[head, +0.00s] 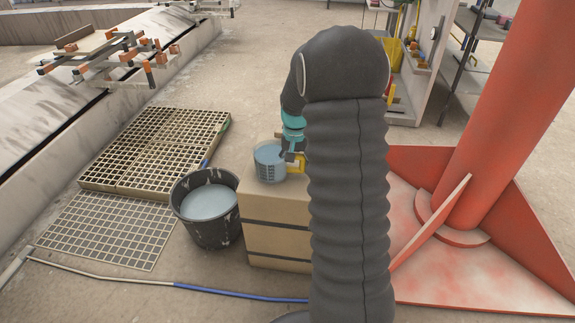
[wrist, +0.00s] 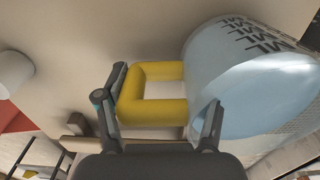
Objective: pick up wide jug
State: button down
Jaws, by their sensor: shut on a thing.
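The wide jug (head: 268,162) is a pale blue, see-through measuring jug with dark markings and a yellow handle. In the head view it is at the top of a tan box (head: 275,212); I cannot tell whether its base touches the box. In the wrist view the jug (wrist: 255,75) lies across the right side, its yellow handle (wrist: 150,109) between my fingers. My gripper (wrist: 160,115) is shut on the jug at the handle. In the head view my gripper (head: 291,154) is at the jug's right side, partly hidden by my arm.
A black bucket of pale liquid (head: 208,203) stands just left of the box. Grid pallets (head: 155,150) lie further left. A red column with a base plate (head: 455,235) stands at the right. A hose (head: 215,290) crosses the floor in front.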

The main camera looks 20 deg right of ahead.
jog(key=shift+r, duration=0.1)
jog(key=shift+r+p, duration=0.35)
jog(key=shift+r, duration=4.45)
jog(key=shift+r, duration=0.1)
